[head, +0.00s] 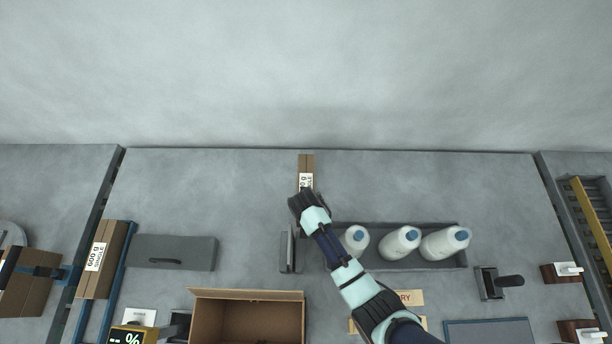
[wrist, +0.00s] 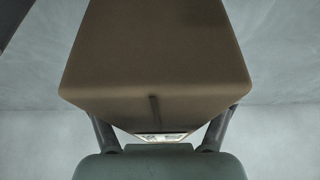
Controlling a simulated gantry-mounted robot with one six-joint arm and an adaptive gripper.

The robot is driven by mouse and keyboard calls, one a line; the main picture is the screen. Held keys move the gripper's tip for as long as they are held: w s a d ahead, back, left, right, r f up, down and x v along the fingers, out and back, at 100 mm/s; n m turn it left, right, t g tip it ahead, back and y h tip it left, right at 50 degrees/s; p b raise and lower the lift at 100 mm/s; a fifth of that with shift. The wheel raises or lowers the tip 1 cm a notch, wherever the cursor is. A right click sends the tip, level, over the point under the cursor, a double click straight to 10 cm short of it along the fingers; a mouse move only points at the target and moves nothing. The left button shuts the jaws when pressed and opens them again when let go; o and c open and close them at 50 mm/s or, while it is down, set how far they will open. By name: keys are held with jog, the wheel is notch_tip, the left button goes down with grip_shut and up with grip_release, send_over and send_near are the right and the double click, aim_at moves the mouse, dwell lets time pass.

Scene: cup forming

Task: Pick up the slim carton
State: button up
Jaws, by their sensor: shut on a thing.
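The slim carton (head: 307,163) is brown with a white label and shows in the head view at the back middle of the table. Its near part is hidden under my gripper (head: 303,198). In the wrist view the carton (wrist: 158,55) fills the upper middle, between my two fingers. My gripper (wrist: 160,138) is shut on the carton. I cannot tell whether the carton touches the table.
A grey tray (head: 462,258) with white bottles stands right of my gripper, close to my arm. A small grey upright object (head: 287,250) is just to the left. An open cardboard box (head: 247,295) stands in front. The table's back left and back right are clear.

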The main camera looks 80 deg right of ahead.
dwell(0.3)
jog(key=shift+r, duration=0.2)
jog(key=shift+c, duration=0.9)
notch_tip(320, 180, up, 20)
jog(key=p, duration=0.3)
jog(key=shift+f+p, duration=0.2)
jog(key=shift+p, duration=0.1)
grip_shut()
